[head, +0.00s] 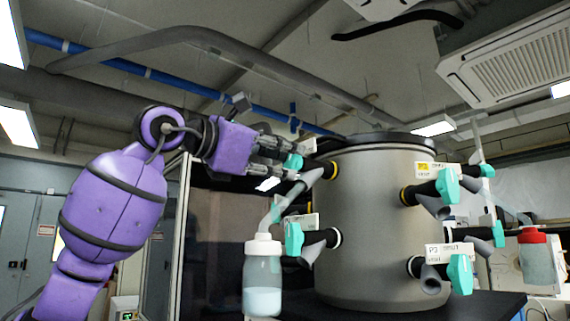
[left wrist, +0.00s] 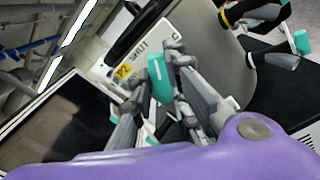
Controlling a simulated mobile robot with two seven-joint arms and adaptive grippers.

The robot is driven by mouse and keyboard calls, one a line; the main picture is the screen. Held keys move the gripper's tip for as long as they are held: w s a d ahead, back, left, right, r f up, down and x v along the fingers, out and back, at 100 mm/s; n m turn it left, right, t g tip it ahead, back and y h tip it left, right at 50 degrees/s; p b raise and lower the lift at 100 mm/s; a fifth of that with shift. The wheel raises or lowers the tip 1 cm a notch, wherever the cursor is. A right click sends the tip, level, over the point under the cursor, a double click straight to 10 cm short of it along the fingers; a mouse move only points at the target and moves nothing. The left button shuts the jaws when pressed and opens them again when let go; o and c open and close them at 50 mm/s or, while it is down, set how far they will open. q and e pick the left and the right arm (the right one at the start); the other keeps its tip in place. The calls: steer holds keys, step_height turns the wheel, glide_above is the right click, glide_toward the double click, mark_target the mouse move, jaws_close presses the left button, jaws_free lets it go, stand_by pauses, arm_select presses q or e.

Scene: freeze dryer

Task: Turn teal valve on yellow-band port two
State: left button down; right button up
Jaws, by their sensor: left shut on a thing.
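The grey drum-shaped freeze dryer (head: 375,225) carries several black ports with teal valves. The upper left port has a yellow band (head: 333,170), and its teal valve (head: 293,161) is at my left gripper (head: 283,152). In the left wrist view, that teal valve (left wrist: 160,78) stands between the two fingers of my left gripper (left wrist: 170,80), which is shut on it. A label with a yellow P2 patch (left wrist: 122,71) and the word SHUT is beside it. The fingers partly hide the valve. My right gripper is not in view.
A bottle with pale liquid (head: 262,285) hangs by a tube below the held port. A white-banded port with a teal valve (head: 293,239) is just below. Another yellow-banded port (head: 405,195) and a lower port (head: 415,266) are on the right side. A red-capped bottle (head: 537,262) hangs far right.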

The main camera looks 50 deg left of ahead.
arm_select(q)
steer(key=m, duration=0.2)
steer(key=shift+f+m+b, duration=0.1)
steer(key=shift+m+b, duration=0.2)
steer(key=shift+b, duration=0.05)
steer(key=shift+m+b, duration=0.3)
steer(key=shift+m, duration=0.9)
steer(key=shift+d+m, duration=0.1)
steer(key=shift+m, duration=0.2)
steer(key=c, duration=1.7)
jaws_free()
